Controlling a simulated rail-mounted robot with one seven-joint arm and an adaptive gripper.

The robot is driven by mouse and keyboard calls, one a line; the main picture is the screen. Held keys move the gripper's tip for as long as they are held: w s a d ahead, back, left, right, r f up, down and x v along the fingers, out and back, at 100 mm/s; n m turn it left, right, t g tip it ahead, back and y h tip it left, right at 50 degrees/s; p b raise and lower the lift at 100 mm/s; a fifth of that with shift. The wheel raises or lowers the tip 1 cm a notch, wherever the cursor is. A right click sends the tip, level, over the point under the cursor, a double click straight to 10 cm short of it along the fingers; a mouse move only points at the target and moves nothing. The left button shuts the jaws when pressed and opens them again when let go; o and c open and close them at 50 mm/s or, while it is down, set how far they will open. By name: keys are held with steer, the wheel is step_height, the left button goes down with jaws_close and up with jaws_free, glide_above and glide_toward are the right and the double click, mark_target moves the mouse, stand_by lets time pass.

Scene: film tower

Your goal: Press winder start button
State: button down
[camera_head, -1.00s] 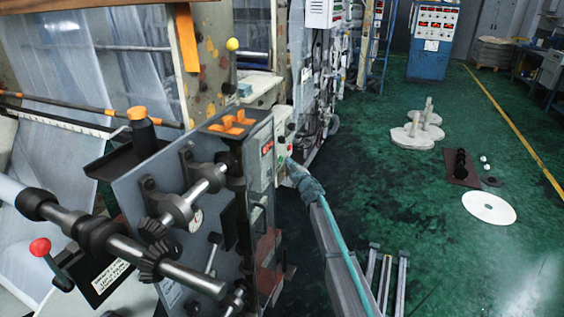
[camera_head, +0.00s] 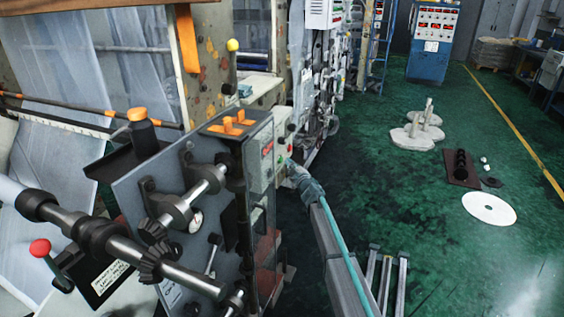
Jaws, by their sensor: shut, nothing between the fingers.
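The winder's control box (camera_head: 260,160) is a pale narrow panel on the right side of the grey winder machine (camera_head: 150,195). It carries a red display (camera_head: 267,148) and small buttons (camera_head: 281,140) on its right-hand face, too small to tell apart. My gripper (camera_head: 289,165) is shut and empty, with its tip at or very close to the lower part of that button face. I cannot tell whether it touches a button. My gripper and wrist come in from the lower right and hide part of the panel's lower edge.
A shaft with gears (camera_head: 130,245) and a red-knobbed lever (camera_head: 40,248) stand at the lower left. A white disc (camera_head: 489,208) and a dark mat (camera_head: 461,169) lie on the green floor (camera_head: 400,195). A blue cabinet (camera_head: 430,42) stands at the back.

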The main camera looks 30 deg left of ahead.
steer(key=shift+a, duration=0.2)
steer(key=shift+a, duration=0.25)
